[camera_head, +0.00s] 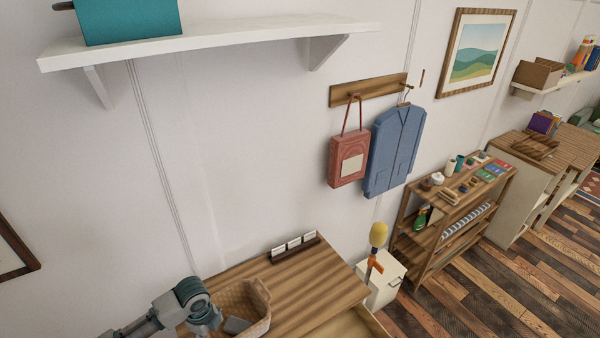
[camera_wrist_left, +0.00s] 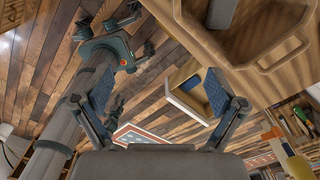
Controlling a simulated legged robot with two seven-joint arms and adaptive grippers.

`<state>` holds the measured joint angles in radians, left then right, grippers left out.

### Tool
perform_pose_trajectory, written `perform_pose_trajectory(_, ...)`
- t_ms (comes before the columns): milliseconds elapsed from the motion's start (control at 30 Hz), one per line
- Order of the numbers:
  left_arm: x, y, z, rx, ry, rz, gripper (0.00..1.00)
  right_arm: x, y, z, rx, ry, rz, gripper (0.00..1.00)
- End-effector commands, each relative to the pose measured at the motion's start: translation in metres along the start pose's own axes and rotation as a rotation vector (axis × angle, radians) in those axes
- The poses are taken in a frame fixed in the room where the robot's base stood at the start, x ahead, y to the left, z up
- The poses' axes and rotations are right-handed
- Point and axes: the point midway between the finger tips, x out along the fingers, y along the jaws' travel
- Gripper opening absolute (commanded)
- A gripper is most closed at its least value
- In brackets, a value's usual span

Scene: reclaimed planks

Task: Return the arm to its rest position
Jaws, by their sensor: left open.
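My left arm (camera_head: 165,315) comes in at the bottom left of the head view, beside a woven basket (camera_head: 262,322) on the striped wooden desk (camera_head: 315,285). In the left wrist view my left gripper (camera_wrist_left: 157,112) is open, its two blue-padded fingers spread wide. Nothing is between the fingers; wooden floor shows beyond them. The basket (camera_wrist_left: 285,62) shows at the upper right of that view, apart from the fingers, with a grey item (camera_wrist_left: 222,14) in it. My right gripper is not seen.
A white shelf (camera_head: 215,38) with a teal box juts from the wall above. A dark card holder (camera_head: 294,252) stands at the desk's back. A red bag (camera_head: 348,160) and blue jacket (camera_head: 395,150) hang on the wall. A loaded wooden rack (camera_head: 450,220) stands right.

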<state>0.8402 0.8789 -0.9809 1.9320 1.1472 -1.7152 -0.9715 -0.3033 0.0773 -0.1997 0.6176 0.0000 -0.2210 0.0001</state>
Motion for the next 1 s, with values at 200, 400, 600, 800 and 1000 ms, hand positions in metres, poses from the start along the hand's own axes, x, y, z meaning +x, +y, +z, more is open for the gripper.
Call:
perform_pose_trajectory(200,0.019,0.002,-0.036,-0.037,0.03,-0.038,0.96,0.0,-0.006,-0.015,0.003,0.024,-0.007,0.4)
perform_pose_trajectory(400,0.04,0.01,-0.073,-0.121,0.09,-0.093,0.96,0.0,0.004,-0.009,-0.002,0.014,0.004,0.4)
perform_pose_trajectory(600,0.061,0.025,-0.121,-0.31,0.195,-0.163,0.96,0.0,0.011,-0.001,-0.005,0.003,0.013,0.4)
perform_pose_trajectory(800,0.078,0.059,-0.157,-0.753,0.328,-0.23,0.96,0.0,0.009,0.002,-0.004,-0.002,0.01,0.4)
perform_pose_trajectory(1000,0.09,0.099,-0.144,-1.161,0.34,-0.255,0.96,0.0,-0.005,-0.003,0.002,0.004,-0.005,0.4)
